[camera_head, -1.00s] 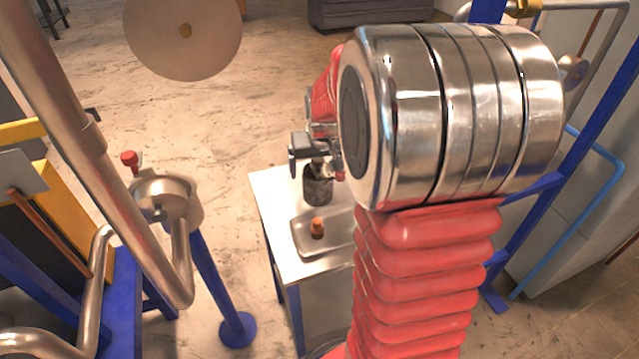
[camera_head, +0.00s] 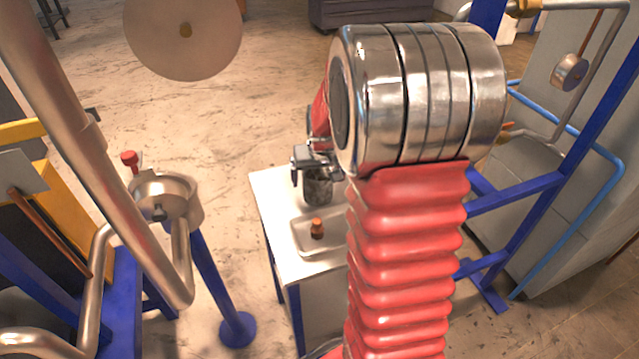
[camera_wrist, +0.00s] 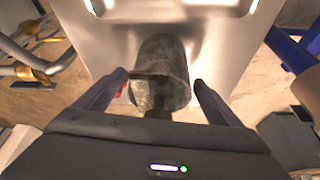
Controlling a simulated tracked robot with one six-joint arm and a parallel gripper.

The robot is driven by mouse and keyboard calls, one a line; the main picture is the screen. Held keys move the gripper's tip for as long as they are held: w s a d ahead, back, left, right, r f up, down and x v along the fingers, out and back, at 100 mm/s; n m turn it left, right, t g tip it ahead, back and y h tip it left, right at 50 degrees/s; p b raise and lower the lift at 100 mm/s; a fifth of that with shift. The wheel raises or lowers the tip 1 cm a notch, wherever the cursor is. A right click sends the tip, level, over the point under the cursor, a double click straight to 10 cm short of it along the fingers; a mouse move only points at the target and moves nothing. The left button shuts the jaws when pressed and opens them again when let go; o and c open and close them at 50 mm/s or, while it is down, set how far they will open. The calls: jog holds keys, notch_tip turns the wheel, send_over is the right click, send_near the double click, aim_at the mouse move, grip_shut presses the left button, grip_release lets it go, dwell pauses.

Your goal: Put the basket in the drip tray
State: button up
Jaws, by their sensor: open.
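The basket (camera_head: 318,190) is a dark grey, mottled cylinder standing upright on the white table, just behind the drip tray. In the wrist view the basket (camera_wrist: 170,62) sits between and slightly beyond my two fingertips. The drip tray (camera_head: 301,247) is a shallow metal tray, partly hidden by my arm; its edge also shows at the top of the wrist view (camera_wrist: 185,8). My gripper (camera_head: 312,165) is open at the top of the basket, with one finger on each side of it (camera_wrist: 160,82). I cannot tell whether the fingers touch it.
The white table (camera_head: 268,190) has bare surface to the left of the basket. A metal pot-like fitting (camera_head: 165,195) on a blue stand is at left. A blue frame (camera_head: 525,195) stands at right.

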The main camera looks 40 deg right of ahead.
dwell(0.5)
jog(key=c, duration=1.5)
jog(key=shift+r, duration=5.05)
